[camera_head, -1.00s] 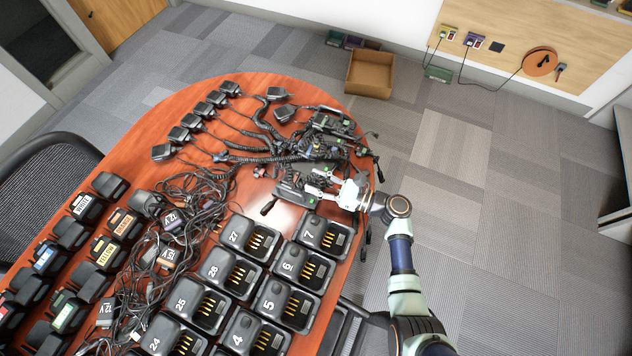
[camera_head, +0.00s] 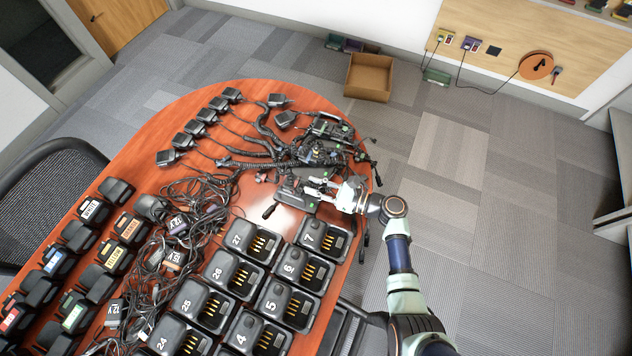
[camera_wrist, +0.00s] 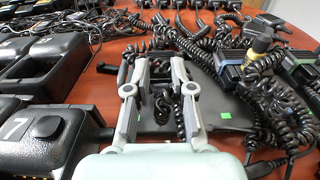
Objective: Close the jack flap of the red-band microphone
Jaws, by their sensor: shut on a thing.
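My gripper (camera_head: 312,189) is at the right end of the table, low over a flat black device with green stickers (camera_head: 296,194). In the wrist view my gripper (camera_wrist: 159,64) has its two fingers on either side of a small dark part (camera_wrist: 161,92), with a coiled cord beside it, and is shut on it. The flat black device (camera_wrist: 225,104) shows under and beside the fingers. No red band can be made out, so I cannot tell which piece is the red-band microphone. The jack flap is hidden or too small to tell.
Numbered chargers (camera_head: 278,300) stand just in front. Tangled cables (camera_head: 190,200) lie to the left. Several microphones (camera_head: 196,128) sit in a row at the far left edge, with coiled cords running to radios (camera_head: 328,130) behind my gripper. The floor right of the table is clear.

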